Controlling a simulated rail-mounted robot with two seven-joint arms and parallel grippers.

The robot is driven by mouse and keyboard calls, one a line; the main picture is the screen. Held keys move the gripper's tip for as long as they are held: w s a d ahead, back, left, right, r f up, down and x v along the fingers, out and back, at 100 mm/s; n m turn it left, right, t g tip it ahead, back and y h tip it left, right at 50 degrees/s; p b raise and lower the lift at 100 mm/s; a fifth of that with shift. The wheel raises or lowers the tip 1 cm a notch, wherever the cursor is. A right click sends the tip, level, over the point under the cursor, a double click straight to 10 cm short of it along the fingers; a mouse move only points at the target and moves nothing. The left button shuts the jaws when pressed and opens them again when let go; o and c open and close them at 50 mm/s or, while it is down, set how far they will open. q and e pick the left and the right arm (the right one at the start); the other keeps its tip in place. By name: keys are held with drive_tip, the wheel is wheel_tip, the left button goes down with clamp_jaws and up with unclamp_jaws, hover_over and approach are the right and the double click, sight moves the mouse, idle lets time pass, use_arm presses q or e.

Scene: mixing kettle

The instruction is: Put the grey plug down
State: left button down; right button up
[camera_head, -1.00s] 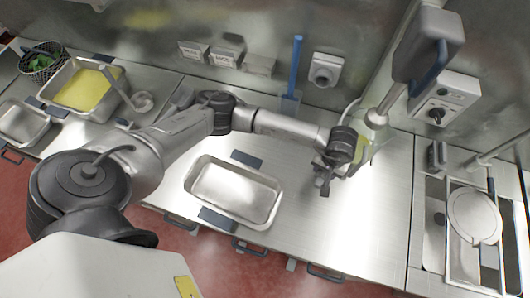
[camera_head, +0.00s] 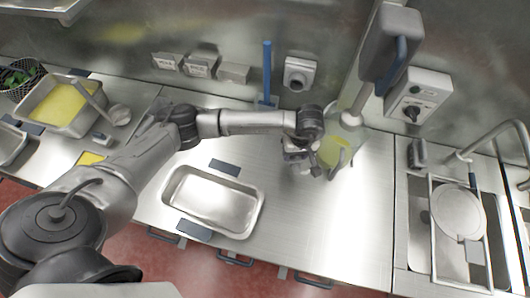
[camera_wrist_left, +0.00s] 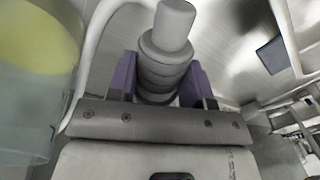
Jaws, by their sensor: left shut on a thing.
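My left gripper (camera_head: 308,166) is beside the mixing kettle (camera_head: 337,150), a clear vessel with yellow contents, above the steel counter. In the left wrist view the gripper (camera_wrist_left: 160,88) has its purple fingers shut on the grey plug (camera_wrist_left: 168,48), a stepped, ribbed cylinder with a narrower end pointing away from the gripper. The kettle (camera_wrist_left: 35,85) fills the left side of that view, close to the fingers. In the head view the plug is too small to make out clearly. My right gripper is in neither view.
An empty steel tray (camera_head: 213,200) lies on the counter left of the gripper, between dark blue pads. A pan of yellow liquid (camera_head: 58,106) stands far left. A sink (camera_head: 455,250) is at right. The counter (camera_head: 320,230) in front of the kettle is clear.

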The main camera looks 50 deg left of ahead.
use_arm(q)
hover_over(273, 154)
drive_tip(key=f, duration=0.5)
drive_tip(key=shift+w+d+f+p, duration=0.1)
drive_tip(key=shift+w+d+p, duration=0.1)
drive_tip(key=shift+p, duration=0.2)
drive_tip(key=shift+f, duration=2.05)
drive_tip(key=shift+f, duration=0.15)
drive_tip(key=c, duration=1)
unclamp_jaws()
drive_tip(key=o, duration=0.5)
drive_tip(key=r, duration=0.8)
drive_tip(key=w+d+r, duration=0.1)
drive_tip(key=r, duration=0.3)
drive_tip(key=shift+r+b, duration=0.1)
drive_tip(key=shift+b, duration=0.2)
